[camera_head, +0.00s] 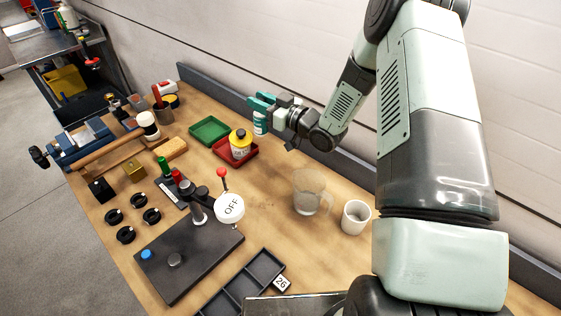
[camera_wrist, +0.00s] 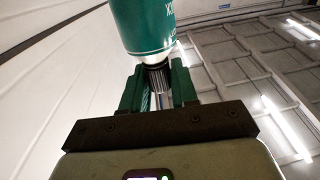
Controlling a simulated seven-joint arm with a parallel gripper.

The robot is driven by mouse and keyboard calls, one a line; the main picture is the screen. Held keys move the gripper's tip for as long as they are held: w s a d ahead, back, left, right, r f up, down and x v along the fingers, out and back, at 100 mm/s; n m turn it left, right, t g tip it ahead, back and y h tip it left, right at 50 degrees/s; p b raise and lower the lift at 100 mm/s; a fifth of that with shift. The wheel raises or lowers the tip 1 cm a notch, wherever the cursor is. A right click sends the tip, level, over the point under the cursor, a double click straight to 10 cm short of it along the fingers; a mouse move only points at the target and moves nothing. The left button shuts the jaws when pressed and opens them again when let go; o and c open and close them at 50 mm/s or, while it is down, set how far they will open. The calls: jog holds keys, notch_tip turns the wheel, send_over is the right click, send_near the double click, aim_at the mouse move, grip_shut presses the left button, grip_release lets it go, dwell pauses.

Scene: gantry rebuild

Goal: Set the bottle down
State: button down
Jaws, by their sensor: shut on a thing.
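A red tray (camera_head: 222,155) holding a yellow-topped container (camera_head: 240,144) and an empty green tray (camera_head: 209,131) are close by. A clear jug (camera_head: 307,190) and white cup (camera_head: 355,217) stand nearer. The wooden bench (camera_head: 270,183) has bare room between the red tray and jug.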

jog(key=d+f+g, duration=0.1)
jog(key=d+f, duration=0.4)
jog(key=f, duration=0.7)
jog(key=shift+d+f+n, duration=0.3)
jog(key=shift+d+n, duration=0.1)
jog(key=shift+f, duration=0.1)
jog(key=c, duration=0.9)
grip_release()
jog(key=shift+o, duration=0.2)
